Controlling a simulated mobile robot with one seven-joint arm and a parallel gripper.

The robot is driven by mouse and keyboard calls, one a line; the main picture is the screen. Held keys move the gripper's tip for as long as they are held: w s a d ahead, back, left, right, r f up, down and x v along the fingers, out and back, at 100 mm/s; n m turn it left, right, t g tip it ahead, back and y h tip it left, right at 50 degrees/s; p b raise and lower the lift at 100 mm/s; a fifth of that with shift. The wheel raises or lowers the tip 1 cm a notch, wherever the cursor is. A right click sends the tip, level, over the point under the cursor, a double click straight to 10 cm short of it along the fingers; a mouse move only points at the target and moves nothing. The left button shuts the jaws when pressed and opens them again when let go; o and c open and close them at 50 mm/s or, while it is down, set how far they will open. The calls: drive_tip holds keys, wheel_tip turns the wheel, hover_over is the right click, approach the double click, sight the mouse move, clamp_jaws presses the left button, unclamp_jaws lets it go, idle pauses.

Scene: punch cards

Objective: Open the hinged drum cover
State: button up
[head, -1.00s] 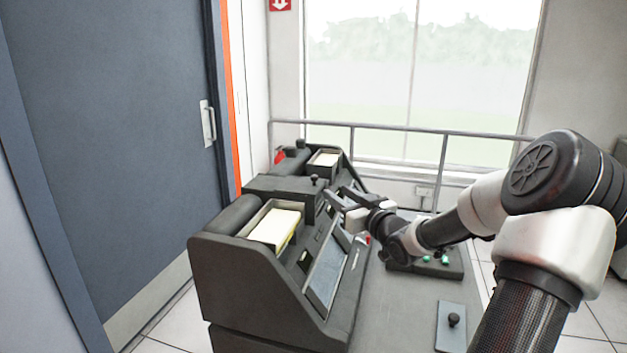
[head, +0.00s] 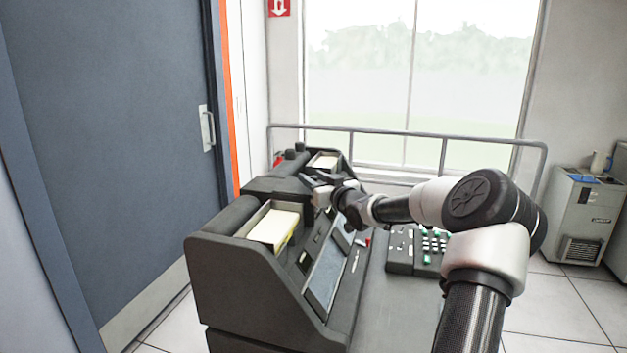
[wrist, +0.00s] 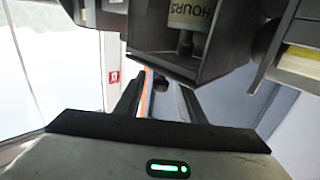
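The drum cover (head: 278,186) is a dark part in the middle of the machine. A short black knob (head: 290,153) now shows above and behind it, beside another knob (head: 300,146). In the wrist view a drum lettered HOURS (wrist: 190,12) is exposed inside a dark housing (wrist: 160,55), so the cover appears swung up. My gripper (head: 308,181) is in front of the cover area. In the wrist view my gripper's fingers (wrist: 158,84) are apart, with a round black knob (wrist: 160,84) showing between or beyond them; contact cannot be told.
A card hopper (head: 248,232) with pale cards is at the machine's near end, and another card tray (head: 323,160) is at the back. A keypad (head: 418,250) sits on the grey desk. A railing (head: 400,132) and window are behind, a blue door (head: 110,150) left.

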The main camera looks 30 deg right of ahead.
clamp_jaws()
drive_tip(key=shift+r, duration=0.1)
